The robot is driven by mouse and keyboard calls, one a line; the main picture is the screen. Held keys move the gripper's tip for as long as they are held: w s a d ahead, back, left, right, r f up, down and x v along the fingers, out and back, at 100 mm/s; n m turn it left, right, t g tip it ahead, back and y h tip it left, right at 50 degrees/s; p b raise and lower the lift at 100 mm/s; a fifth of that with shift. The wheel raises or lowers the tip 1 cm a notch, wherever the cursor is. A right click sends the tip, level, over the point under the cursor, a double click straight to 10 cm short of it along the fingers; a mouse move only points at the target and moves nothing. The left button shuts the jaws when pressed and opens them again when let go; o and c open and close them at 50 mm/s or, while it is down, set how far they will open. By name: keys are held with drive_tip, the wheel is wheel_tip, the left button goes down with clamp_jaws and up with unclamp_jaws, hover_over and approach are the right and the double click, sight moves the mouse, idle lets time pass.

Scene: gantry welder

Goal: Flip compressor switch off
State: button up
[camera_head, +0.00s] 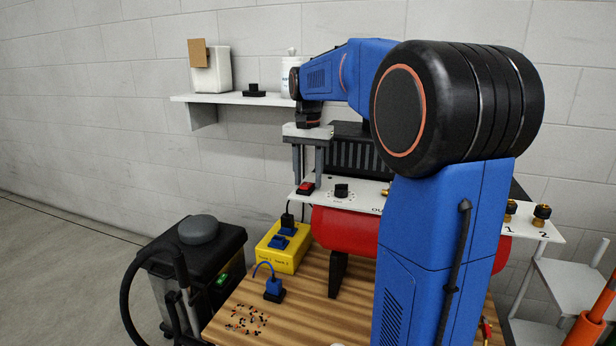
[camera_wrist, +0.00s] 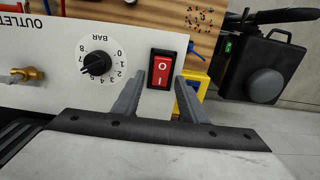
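The compressor has a red tank (camera_head: 345,228) on a wooden table, with a white control panel (camera_head: 365,192) on top. A red rocker switch (camera_head: 306,188) sits at the panel's left end. In the wrist view the red switch (camera_wrist: 161,69) has a black frame and the marks O and I. I cannot tell which side is pressed in. My gripper (camera_head: 308,175) points down just above the switch. In the wrist view its grey fingers (camera_wrist: 160,82) are apart, one on each side of the switch, with nothing held between them.
A black pressure dial (camera_wrist: 97,63) and a brass outlet (camera_wrist: 26,74) sit on the panel beside the switch. A yellow power box (camera_head: 283,248) stands left of the tank. A black machine (camera_head: 170,265) stands left of the table. A wall shelf (camera_head: 235,100) hangs behind.

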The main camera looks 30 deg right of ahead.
clamp_jaws()
drive_tip(key=shift+s+a+r+t+h, duration=0.1)
drive_tip(key=shift+s+a+t+h, duration=0.1)
drive_tip(key=shift+t+h, duration=0.25)
drive_tip(key=shift+s+a+t+h, duration=0.15)
drive_tip(key=shift+a+t+h, duration=0.1)
drive_tip(key=shift+t+h, duration=0.8)
drive_tip(key=shift+o, duration=0.6)
unclamp_jaws()
drive_tip(key=shift+r, duration=0.1)
drive_tip(key=v, duration=1.7)
drive_tip(key=shift+w+a+r, duration=0.2)
drive_tip(key=shift+w+a, duration=0.05)
